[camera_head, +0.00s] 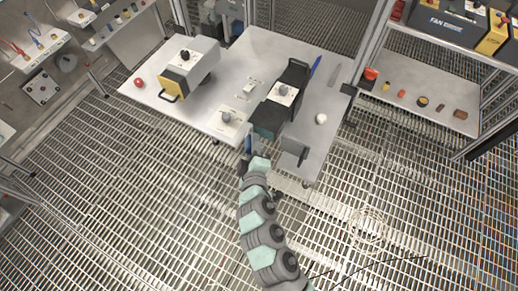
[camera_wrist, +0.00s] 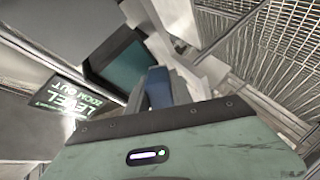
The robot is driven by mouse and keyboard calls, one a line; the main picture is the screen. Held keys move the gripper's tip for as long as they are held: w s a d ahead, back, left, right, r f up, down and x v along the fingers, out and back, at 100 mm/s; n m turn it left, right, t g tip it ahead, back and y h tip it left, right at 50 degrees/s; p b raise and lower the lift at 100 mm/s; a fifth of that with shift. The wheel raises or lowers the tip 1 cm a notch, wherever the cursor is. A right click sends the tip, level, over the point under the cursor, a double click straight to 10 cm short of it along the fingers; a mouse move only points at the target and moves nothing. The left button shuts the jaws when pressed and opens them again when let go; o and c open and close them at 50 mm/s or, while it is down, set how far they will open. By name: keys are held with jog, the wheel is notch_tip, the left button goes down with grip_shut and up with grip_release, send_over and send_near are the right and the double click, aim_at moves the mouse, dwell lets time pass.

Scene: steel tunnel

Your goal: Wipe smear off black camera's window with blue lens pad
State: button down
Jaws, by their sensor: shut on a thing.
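The black camera (camera_head: 293,75) stands on the table, with a pale plate and dark knob on its top. Its dark teal window (camera_head: 267,117) faces the front. In the wrist view a dark-framed teal panel (camera_wrist: 126,66), which looks like that window, is just beyond my gripper. My gripper (camera_head: 248,148) is at the table's front edge, in front of and slightly left of the window. It is shut on the blue lens pad (camera_wrist: 158,88), close to the panel. I cannot tell whether the pad touches it. No smear can be made out.
A grey device with a yellow front (camera_head: 173,84) stands left on the table (camera_head: 262,49). A shelf (camera_head: 420,97) with small items is at right.

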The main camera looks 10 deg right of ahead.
dwell(0.3)
jog(key=shift+s+a+f+b, duration=0.2)
jog(key=shift+s+a+b, duration=0.15)
jog(key=shift+s, duration=0.2)
jog(key=s+a, duration=0.1)
jog(key=s+b, duration=0.1)
jog(key=s+a+b, duration=0.1)
jog(key=s, duration=0.1)
jog(key=shift+a+r, duration=0.15)
jog(key=shift+a, duration=0.15)
